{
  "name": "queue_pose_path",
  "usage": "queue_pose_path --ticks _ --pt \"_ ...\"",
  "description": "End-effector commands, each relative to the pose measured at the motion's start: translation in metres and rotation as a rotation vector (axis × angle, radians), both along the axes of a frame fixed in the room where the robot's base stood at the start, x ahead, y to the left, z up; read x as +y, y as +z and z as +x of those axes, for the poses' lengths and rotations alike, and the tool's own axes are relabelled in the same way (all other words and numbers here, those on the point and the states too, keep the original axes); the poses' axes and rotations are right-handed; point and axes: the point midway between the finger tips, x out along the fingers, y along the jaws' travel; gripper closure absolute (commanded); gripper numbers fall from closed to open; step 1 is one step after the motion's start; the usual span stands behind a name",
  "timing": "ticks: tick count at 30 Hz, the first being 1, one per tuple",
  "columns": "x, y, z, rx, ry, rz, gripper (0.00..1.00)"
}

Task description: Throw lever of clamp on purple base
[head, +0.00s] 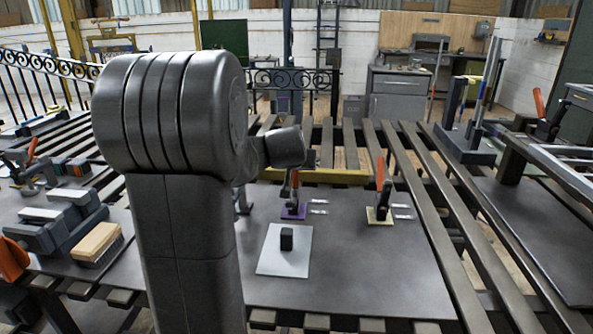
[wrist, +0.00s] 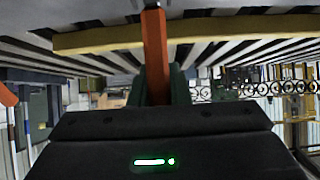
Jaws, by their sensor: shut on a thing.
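The purple base (head: 291,212) lies on the grey table, with a dark clamp on it. The clamp's orange lever (head: 294,179) shows just below the end of my arm. In the wrist view the orange lever (wrist: 155,45) runs from the top edge down between my fingers. My gripper (wrist: 158,88) is shut on this lever. In the head view my arm hides much of the gripper, and the exact grip point is hard to see. The purple base does not show in the wrist view.
A second clamp with an upright orange lever stands on a beige base (head: 379,216) to the right. A black block (head: 287,239) sits on a white plate (head: 270,262) in front. A yellow bar (head: 335,177) runs behind the clamps. A brush (head: 99,245) lies at left.

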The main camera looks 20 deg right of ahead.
Motion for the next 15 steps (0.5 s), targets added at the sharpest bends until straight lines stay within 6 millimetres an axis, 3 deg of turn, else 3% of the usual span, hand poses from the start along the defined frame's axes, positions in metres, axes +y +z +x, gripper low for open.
queue_pose_path --ticks 11,12,15 --pt "0.0001 0.0002 -0.0004 -0.001 0.000 -0.001 1.00" --pt "0.0001 0.0001 -0.0003 -0.001 0.000 -0.001 0.80" --pt "0.0001 0.0001 -0.0003 -0.001 0.000 -0.001 0.62"
